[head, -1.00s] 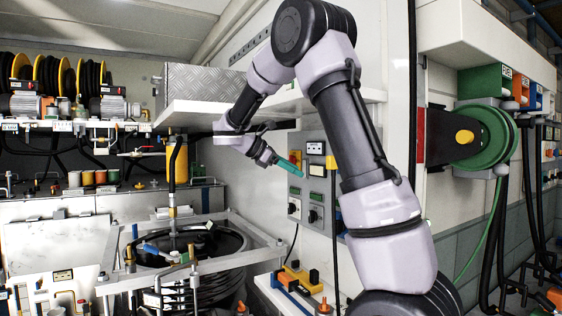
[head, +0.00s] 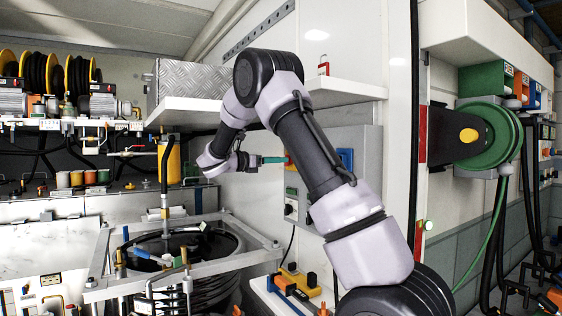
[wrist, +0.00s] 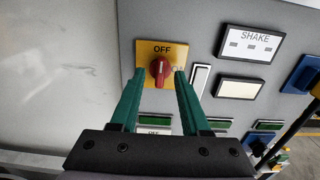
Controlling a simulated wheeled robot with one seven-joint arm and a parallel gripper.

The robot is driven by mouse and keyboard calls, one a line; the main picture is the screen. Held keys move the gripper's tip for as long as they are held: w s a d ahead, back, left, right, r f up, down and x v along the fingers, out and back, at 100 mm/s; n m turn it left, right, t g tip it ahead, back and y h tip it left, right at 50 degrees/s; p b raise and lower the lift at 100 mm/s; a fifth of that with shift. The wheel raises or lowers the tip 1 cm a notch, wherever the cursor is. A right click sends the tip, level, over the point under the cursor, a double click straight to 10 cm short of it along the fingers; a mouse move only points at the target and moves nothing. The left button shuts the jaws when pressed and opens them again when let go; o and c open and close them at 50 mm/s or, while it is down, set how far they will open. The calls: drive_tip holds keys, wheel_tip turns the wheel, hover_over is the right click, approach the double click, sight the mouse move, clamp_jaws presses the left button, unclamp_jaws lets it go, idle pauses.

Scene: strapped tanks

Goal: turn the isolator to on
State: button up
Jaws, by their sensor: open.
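The isolator is a red knob (wrist: 160,69) on a yellow plate (wrist: 148,51) marked OFF, on a grey panel (wrist: 205,40) in the wrist view. Its grip stands roughly upright, toward the OFF word. My gripper (wrist: 160,74) is open, with one teal finger on each side of the knob. The fingertips overlap the lower plate in the picture; whether they touch the knob I cannot tell. In the head view my gripper (head: 275,160) points level to the right at the panel, and my arm hides much of that panel.
Right of the knob are a white switch (wrist: 200,80), a SHAKE label (wrist: 250,43), a blank white plate (wrist: 239,88) and a blue fitting (wrist: 301,74). Below my arm, a shelf holds a yellow and black item (head: 300,279). A strapped tank frame (head: 185,268) stands at lower left.

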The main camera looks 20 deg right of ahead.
drive_tip(key=shift+w+d, duration=0.15)
drive_tip(key=shift+d, duration=0.75)
clamp_jaws()
drive_tip(key=shift+m, duration=0.4)
drive_tip(key=m, duration=1.6)
drive_tip(key=shift+s+f+m, duration=0.25)
drive_tip(key=shift+m, duration=0.45)
